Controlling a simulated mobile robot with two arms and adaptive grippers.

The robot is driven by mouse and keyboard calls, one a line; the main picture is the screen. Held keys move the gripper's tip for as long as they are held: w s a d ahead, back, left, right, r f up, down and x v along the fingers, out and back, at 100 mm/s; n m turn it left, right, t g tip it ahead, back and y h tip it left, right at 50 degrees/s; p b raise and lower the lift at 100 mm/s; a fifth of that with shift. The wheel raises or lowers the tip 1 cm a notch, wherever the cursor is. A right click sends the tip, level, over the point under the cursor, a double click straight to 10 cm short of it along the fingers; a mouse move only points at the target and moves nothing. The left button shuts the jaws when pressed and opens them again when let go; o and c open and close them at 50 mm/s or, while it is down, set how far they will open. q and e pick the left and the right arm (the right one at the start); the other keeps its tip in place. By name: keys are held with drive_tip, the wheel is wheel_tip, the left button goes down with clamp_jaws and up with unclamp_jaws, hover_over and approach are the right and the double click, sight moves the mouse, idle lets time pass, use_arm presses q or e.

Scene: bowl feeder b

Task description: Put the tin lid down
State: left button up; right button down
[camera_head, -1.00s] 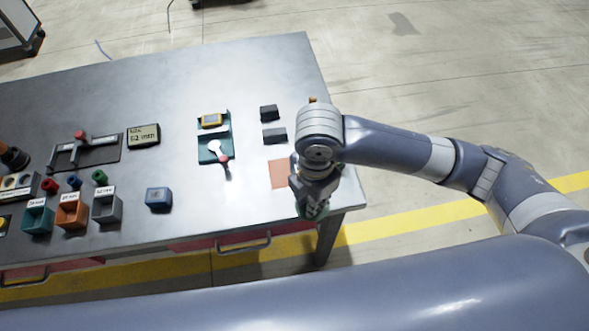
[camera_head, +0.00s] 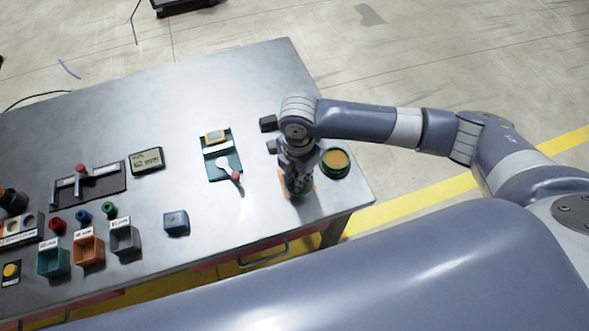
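My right gripper (camera_head: 298,180) points down over the orange square mat (camera_head: 311,187) near the right end of the table. A dark green piece, the tin lid (camera_head: 299,188), shows at its fingertips, mostly hidden by the gripper. The gripper appears shut on it. I cannot tell whether the lid touches the mat. The open round tin (camera_head: 335,161), dark green with orange-brown contents, stands just right of the gripper near the table's right edge. My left gripper is not in view.
Dark blocks (camera_head: 268,123) stand behind the gripper, one partly hidden. A teal tray (camera_head: 226,168) with a red-tipped tool (camera_head: 230,169) lies to the left. A blue box (camera_head: 176,222), several coloured bins (camera_head: 88,248) and a display (camera_head: 146,160) are farther left.

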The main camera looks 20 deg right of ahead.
drive_tip(key=w, duration=0.3)
drive_tip(key=shift+d+f, duration=0.1)
drive_tip(key=shift+d, duration=0.05)
wheel_tip(320, 180, down, 3)
drive_tip(key=shift+r+p, duration=0.2)
drive_tip(key=shift+p, duration=0.6)
drive_tip(key=shift+f, duration=0.5)
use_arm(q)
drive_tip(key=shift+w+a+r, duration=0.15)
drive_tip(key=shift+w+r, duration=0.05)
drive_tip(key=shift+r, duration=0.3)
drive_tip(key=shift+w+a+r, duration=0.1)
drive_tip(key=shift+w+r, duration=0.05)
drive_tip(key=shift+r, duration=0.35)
use_arm(e)
drive_tip(key=shift+f, duration=0.1)
drive_tip(key=c, duration=1.5)
unclamp_jaws()
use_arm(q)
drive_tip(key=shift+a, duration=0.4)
